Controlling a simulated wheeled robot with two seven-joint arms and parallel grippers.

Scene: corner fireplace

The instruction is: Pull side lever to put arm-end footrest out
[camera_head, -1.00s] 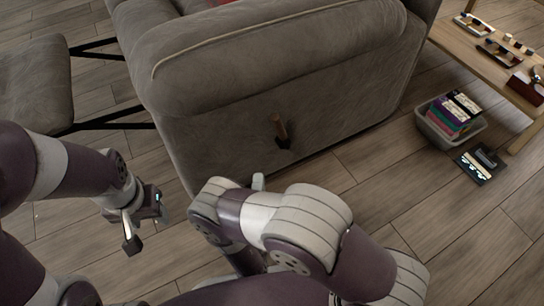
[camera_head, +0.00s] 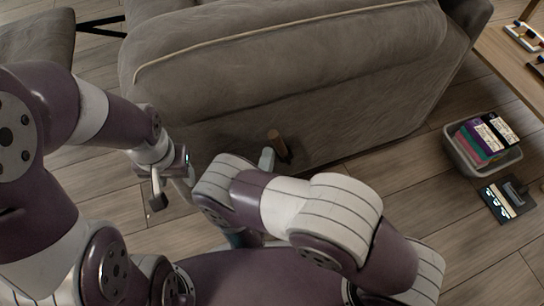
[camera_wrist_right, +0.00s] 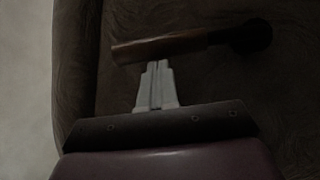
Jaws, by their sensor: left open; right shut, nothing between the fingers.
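The side lever, with a brown wooden handle (camera_head: 277,144), is on the side of the grey sofa (camera_head: 290,70), low down. In the right wrist view the handle (camera_wrist_right: 160,47) runs nearly level from a dark round pivot. My right gripper (camera_wrist_right: 158,66) is shut and empty, its tips right at the handle's lower edge; I cannot tell whether they touch. In the head view its tip (camera_head: 267,158) shows just left of the lever. The grey footrest (camera_head: 35,38) stands out from the sofa on black bars, partly cut off. My left gripper (camera_head: 173,185) is open and empty, away from the lever.
A grey bin (camera_head: 457,155) of colourful boxes stands on the wooden floor at right, with a dark flat item (camera_head: 508,198) beside it. A wooden table (camera_head: 500,55) is at the upper right. Floor between sofa and bin is clear.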

